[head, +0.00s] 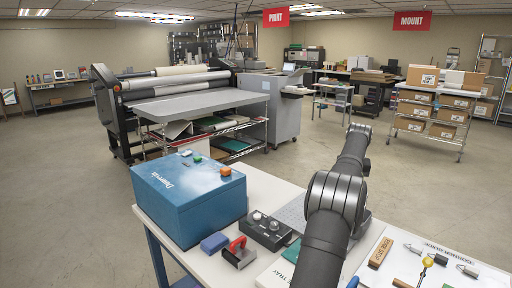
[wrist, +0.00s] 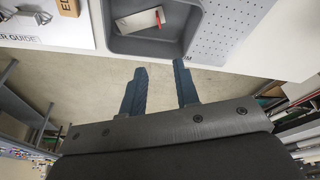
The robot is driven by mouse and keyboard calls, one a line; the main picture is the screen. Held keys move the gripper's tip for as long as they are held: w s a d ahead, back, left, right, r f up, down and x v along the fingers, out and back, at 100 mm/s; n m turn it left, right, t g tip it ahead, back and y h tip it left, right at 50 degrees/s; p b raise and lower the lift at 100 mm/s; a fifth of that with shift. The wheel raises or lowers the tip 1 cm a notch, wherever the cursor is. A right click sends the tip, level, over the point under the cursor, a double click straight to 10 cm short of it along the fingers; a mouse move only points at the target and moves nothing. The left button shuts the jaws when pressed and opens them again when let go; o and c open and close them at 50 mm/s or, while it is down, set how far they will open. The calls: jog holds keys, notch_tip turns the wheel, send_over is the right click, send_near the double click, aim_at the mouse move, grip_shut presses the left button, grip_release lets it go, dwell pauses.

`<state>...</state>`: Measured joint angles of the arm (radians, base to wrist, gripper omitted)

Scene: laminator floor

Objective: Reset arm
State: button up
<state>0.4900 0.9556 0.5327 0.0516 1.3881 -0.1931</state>
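My gripper (wrist: 160,64) shows in the wrist view with its two dark fingers apart and nothing between them. Bare floor (wrist: 225,92) shows behind the fingers, and the table edge is just above their tips. In the head view my arm reaches up from the bottom edge, over and past the white table (head: 162,222). The gripper itself cannot be made out there.
A blue box (head: 185,200) with colored buttons, a black control box (head: 266,231), a blue block (head: 214,243) and a red-handled tool (head: 238,252) are on the table. A grey tray (wrist: 118,45) holds a white-and-red item. A laminator (head: 170,82) and a box cart (head: 425,128) stand beyond open floor.

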jog(key=x, duration=1)
jog(key=shift+w, duration=0.1)
jog(key=shift+r, duration=0.65)
